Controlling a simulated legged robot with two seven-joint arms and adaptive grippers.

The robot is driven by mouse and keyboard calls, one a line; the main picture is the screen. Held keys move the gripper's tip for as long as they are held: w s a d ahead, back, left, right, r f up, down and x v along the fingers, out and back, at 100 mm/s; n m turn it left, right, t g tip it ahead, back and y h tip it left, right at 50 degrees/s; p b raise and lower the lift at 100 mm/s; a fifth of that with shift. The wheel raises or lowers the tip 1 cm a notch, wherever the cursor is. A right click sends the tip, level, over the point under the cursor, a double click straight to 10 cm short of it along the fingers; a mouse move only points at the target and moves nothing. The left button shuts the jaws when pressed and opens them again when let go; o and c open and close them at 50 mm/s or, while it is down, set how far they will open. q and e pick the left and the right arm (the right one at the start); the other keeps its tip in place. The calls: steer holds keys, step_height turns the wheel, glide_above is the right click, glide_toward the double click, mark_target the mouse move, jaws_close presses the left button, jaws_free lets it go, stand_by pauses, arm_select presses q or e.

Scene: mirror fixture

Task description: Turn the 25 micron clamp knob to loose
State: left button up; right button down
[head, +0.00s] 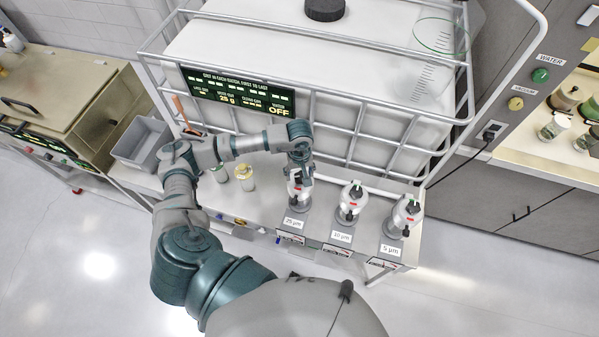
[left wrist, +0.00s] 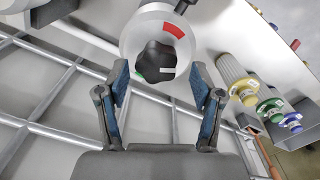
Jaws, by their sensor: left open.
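The 25 µm clamp (head: 295,199) is the leftmost of three white housings with black knobs on the bench front, above its "25 µm" label (head: 293,223). In the left wrist view its black lobed clamp knob (left wrist: 156,60) sits on a round white face. A red mark shows at the face's upper right, a small green one at the knob's left. My left gripper (left wrist: 160,78) is open, its blue-padded fingers on either side of the knob, apparently without touching it. In the head view this gripper (head: 301,172) hides part of the clamp. My right gripper is not in view.
The 10 µm (head: 352,199) and 5 µm (head: 405,215) units stand close to the right. A caged white tank (head: 310,60) rises behind. Coloured cartridges (left wrist: 238,80) show in the wrist view.

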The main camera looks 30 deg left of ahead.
arm_select(q)
steer(key=shift+f, duration=0.45)
steer(key=shift+d+f, duration=0.1)
steer(key=shift+f, duration=0.15)
steer(key=shift+d, duration=0.15)
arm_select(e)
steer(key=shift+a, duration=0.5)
arm_select(q)
steer(key=shift+r, duration=0.1)
steer(key=c, duration=1.1)
steer(key=shift+c, duration=0.2)
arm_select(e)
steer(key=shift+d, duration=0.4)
